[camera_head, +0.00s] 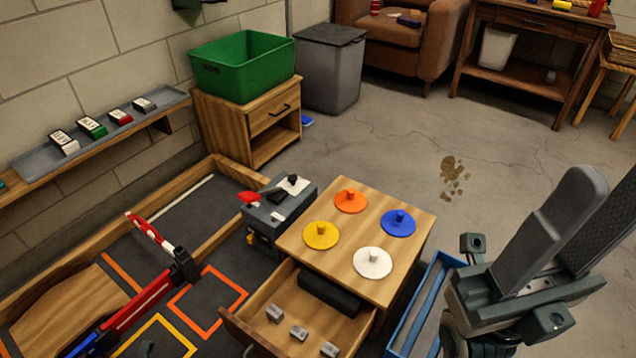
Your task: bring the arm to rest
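My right gripper (598,196) is large in the right foreground, with its two dark grey fingers pointing up and to the right. The fingers stand apart, the textured inner face of one shows, and I see nothing between them. It is over the floor, to the right of the wooden cabinet (335,180). Part of my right arm shows below it at the bottom edge. My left gripper is not in view.
The cabinet carries orange (351,201), blue (398,223), yellow (321,235) and white (373,263) knobbed discs. Its open drawer (250,325) holds small grey blocks. A blue tray (425,305) lies between cabinet and gripper. A red barrier (150,295) stands at left.

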